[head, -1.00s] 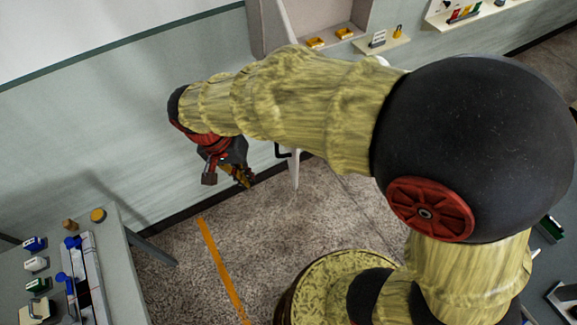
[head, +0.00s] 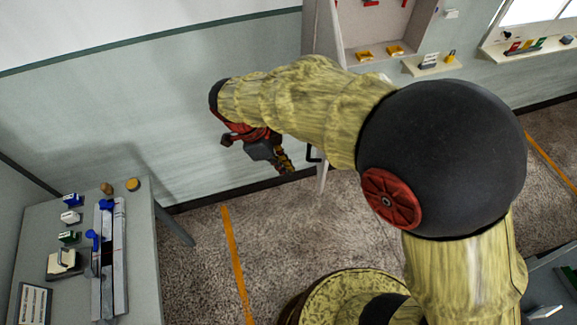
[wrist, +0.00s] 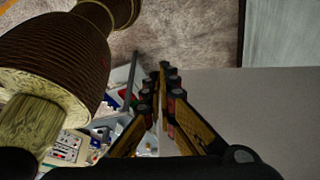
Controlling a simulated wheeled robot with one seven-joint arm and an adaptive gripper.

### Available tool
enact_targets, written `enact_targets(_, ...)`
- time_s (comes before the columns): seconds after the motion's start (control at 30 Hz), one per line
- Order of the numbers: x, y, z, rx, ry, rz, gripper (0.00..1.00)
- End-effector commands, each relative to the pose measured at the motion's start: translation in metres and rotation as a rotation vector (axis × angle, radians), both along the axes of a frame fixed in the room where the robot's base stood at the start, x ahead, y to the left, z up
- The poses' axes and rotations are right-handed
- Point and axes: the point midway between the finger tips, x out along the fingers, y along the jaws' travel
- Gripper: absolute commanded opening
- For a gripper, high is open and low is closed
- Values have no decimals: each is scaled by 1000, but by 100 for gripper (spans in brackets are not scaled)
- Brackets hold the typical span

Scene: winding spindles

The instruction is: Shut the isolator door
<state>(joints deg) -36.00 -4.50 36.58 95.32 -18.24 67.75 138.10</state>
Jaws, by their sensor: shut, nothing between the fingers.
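The isolator door (head: 322,179) stands open, swung out from the wall cabinet (head: 345,48). In the head view it shows nearly edge-on as a thin pale strip, with most of it hidden behind my arm. Its black handle (head: 313,154) sticks out to the left near the bottom. My gripper (head: 288,165) is shut and empty, just left of the handle and pointing down; I cannot tell whether it touches the door. In the wrist view my closed fingers (wrist: 165,78) lie beside a large plain grey panel (wrist: 255,105), which looks like the door's face.
A grey table (head: 150,255) with blue, white and green parts stands at the left. Small shelves (head: 428,66) are on the wall right of the cabinet. Speckled floor with an orange line (head: 232,255) is clear between the table and my base.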

Motion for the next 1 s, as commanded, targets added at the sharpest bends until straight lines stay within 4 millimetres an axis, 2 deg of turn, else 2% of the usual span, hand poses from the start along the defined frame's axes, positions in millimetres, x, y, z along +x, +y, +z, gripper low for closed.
enact_targets(0.37,-2,-28,-68,-2,4,-1,0)
enact_targets(0.5,-3,-49,-66,0,0,-2,0)
enact_targets(0.63,-3,-61,-67,1,1,-1,0)
enact_targets(1.0,-3,-67,-68,1,1,2,0)
